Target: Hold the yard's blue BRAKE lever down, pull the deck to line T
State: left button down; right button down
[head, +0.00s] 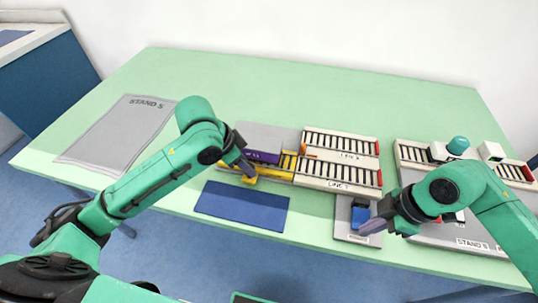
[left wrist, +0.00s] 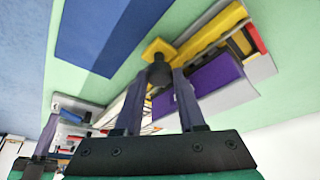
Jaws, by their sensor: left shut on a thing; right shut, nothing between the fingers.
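The yellow deck (head: 272,174) with rollers is at the left end of the two roller lines, beside LINE T (head: 338,184); I cannot tell whether they line up exactly. My left gripper (head: 247,170) is shut on the deck's black knob (left wrist: 160,73), which stands on a yellow tab (left wrist: 157,48). The blue BRAKE lever (head: 360,216) sits on a grey base (head: 345,237) in front of LINE T. My right gripper (head: 369,228) is shut and empty, its tips at the lever's front right. Whether it presses the lever is unclear.
A purple block (head: 262,157) lies behind the deck's front edge. A second roller line (head: 342,146) runs behind LINE T. A blue mat (head: 242,206) lies in front. A grey STAND S sheet (head: 115,135) lies at left. Another yard unit (head: 418,155) stands right.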

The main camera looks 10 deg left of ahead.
pick_arm(q)
jog(key=shift+s+f, duration=0.15)
jog(key=c, duration=0.5)
grip_release()
jog(key=shift+s, duration=0.1)
pick_arm(e)
jog(key=shift+s, duration=0.15)
pick_arm(q)
jog(key=shift+r, duration=0.45)
jog(key=v, duration=1.1)
jog(key=shift+r, duration=0.15)
